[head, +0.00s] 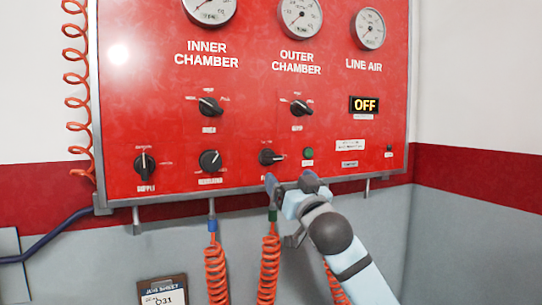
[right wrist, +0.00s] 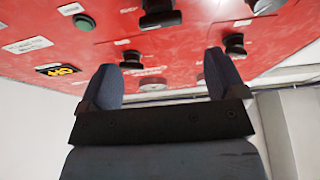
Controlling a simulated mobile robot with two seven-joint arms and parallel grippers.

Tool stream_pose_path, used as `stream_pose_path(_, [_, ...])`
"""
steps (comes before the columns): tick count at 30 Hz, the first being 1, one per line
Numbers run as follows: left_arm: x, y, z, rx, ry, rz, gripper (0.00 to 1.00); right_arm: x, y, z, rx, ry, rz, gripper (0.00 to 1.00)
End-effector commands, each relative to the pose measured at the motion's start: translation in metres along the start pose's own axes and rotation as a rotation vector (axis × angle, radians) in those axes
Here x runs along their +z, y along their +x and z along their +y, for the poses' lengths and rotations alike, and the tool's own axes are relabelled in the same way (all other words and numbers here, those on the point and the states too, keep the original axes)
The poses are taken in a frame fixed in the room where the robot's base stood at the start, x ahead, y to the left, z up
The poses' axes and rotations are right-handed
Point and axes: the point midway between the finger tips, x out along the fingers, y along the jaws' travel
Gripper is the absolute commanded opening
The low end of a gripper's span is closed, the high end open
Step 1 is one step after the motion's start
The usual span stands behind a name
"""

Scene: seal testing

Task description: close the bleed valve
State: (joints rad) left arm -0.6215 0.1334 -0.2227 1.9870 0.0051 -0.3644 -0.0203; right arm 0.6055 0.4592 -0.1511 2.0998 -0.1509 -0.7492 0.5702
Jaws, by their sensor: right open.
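The red panel (head: 335,130) carries several black knobs with small labels, mostly too blurred to read, so I cannot tell for certain which is the bleed valve. One knob (head: 298,107) sits under the OUTER CHAMBER gauge, another (head: 210,107) under INNER CHAMBER. In the lower row are a supply knob (head: 145,165), a regulator knob (head: 210,161) and a third knob (head: 268,157) beside a green button (head: 308,153). My right gripper (head: 290,183) is open and empty at the panel's lower edge, just below that third knob. The right wrist view shows its parted fingers (right wrist: 162,85). My left gripper is out of view.
Gauges (head: 299,17) line the panel's top. A lit OFF display (head: 364,105) is at its right. Coiled orange hoses (head: 269,265) hang below the panel, close to my right arm. A clipboard (head: 163,291) hangs lower left.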

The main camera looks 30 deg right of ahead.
Motion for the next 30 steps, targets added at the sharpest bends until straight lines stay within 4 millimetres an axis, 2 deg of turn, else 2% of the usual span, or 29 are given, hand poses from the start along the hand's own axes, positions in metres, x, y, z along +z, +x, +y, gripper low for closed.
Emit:
stream_pose_path(3, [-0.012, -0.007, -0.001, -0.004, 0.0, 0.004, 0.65, -0.005, 0.029, 0.0, 0.001, -0.002, 0.0, 0.89])
stream_pose_path(9, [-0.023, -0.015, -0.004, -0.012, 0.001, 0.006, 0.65, -0.004, 0.07, 0.0, 0.001, -0.002, -0.001, 0.89])
stream_pose_path(15, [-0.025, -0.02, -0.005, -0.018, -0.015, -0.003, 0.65, -0.002, 0.097, 0.0, 0.0, -0.001, -0.001, 0.89])
stream_pose_path(21, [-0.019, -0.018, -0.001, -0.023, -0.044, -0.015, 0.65, 0.0, 0.107, 0.0, 0.0, -0.001, -0.001, 0.89])
stream_pose_path(28, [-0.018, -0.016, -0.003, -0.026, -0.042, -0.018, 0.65, 0.0, 0.107, 0.0, 0.0, -0.001, -0.001, 0.89])
stream_pose_path(29, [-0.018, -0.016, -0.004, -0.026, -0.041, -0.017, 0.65, 0.0, 0.107, 0.0, -0.001, -0.001, -0.001, 0.85])
stream_pose_path(30, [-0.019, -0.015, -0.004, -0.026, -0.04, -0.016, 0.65, 0.0, 0.107, 0.0, 0.0, -0.001, -0.001, 0.76])
